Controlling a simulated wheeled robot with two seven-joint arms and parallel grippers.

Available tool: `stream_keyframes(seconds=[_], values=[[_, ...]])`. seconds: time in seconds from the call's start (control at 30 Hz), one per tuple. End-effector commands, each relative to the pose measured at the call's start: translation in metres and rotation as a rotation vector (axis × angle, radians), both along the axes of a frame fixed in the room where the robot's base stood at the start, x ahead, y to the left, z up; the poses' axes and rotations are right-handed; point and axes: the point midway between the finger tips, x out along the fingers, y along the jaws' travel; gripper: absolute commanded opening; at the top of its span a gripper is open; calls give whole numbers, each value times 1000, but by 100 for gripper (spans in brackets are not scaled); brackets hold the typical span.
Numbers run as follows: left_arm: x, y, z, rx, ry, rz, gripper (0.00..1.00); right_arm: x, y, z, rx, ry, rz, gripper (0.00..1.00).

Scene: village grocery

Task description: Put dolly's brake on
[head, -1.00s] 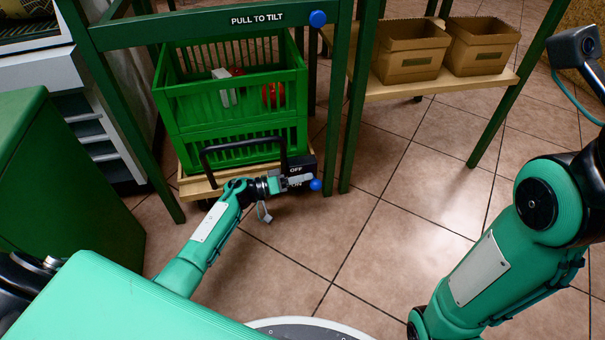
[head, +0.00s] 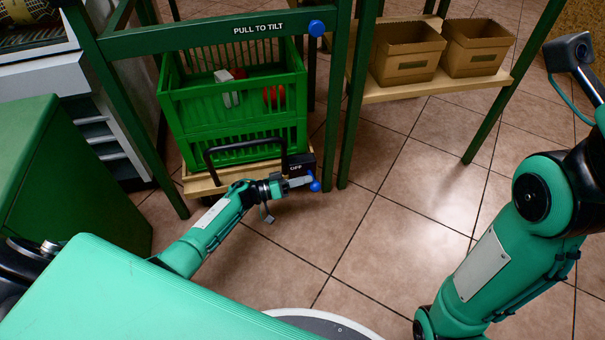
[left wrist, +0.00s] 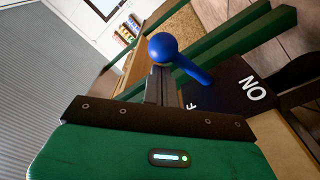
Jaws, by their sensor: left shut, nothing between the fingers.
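The dolly (head: 203,185) is a low wooden platform bearing stacked green crates, with a black handle bar in front. A lever with a blue knob (head: 315,186) sits low on the box. The left wrist view shows the blue knob (left wrist: 162,48), its blue stem and the white ON lettering. My left gripper (head: 305,181) is shut and empty, its tips right beside the knob; I cannot tell whether they touch. My right arm shows at the right; its gripper is out of view.
A green frame labelled PULL TO TILT (head: 259,30), with a blue knob (head: 317,28), stands over the dolly. A wooden shelf (head: 440,88) with cardboard boxes is at the right. A green cabinet (head: 75,185) is at the left. The tiled floor (head: 390,230) is clear.

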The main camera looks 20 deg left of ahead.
Motion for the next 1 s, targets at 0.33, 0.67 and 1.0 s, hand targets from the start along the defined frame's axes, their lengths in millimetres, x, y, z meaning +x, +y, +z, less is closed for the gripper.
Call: stream_keyframes(seconds=[0.33,0.67,1.0], values=[[-6,-4,-17,114,-166,0,0,4,0,-3,-11,13,-9,0],[-8,-6,-32,233,-345,-1,0,1,2,-7,0,7,2,0],[-9,-6,-39,228,-339,0,0,-2,2,-5,2,-3,5,0]])
